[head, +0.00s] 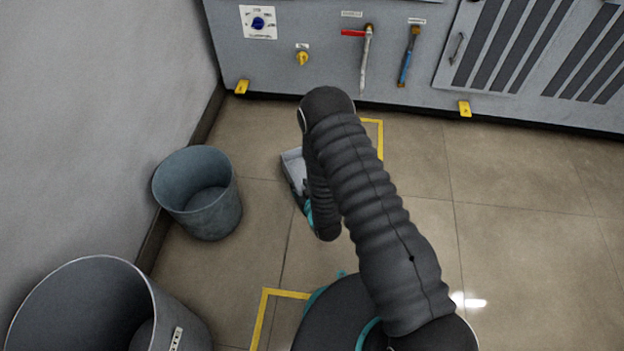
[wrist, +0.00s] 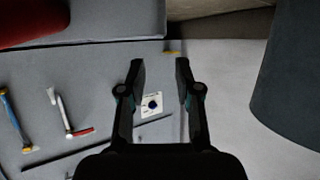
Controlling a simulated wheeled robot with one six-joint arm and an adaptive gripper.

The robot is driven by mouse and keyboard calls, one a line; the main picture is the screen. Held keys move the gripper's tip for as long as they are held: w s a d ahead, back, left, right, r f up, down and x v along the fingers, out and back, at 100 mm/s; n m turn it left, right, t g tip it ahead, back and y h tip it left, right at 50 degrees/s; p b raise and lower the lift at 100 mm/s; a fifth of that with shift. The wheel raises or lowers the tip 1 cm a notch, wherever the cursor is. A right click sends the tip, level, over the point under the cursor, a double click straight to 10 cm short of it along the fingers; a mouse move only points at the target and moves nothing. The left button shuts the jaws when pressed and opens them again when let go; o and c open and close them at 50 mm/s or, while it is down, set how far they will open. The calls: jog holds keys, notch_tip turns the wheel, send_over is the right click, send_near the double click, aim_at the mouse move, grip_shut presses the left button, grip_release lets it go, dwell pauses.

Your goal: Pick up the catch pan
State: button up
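A light grey, shallow-looking object (head: 293,168) is on or just above the floor in the head view, and it appears to be the catch pan. My arm hides most of it, and I cannot tell what it rests on. In the wrist view my gripper (wrist: 160,66) is open, with only the grey cabinet front behind the gap between its fingers. A grey flat surface (wrist: 115,18) fills the top left of that view, and I cannot tell if it is the pan. My fingertips are hidden in the head view.
A grey bucket (head: 198,195) stands left of my arm, and a larger bin (head: 80,305) is nearer. A red object (wrist: 30,20) shows in the wrist view. Floor (head: 530,210) to the right is clear.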

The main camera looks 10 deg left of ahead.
aim_at(290, 175)
jog(key=x, duration=0.4)
jog(key=shift+w+a+f, duration=0.1)
jog(key=shift+w+f, duration=0.05)
jog(key=shift+w, duration=0.05)
jog(key=shift+a+b+x, duration=0.2)
jog(key=shift+b+x, duration=0.15)
jog(key=shift+x, duration=2.3)
jog(key=shift+s+f, duration=0.1)
jog(key=shift+s, duration=0.1)
grip_shut()
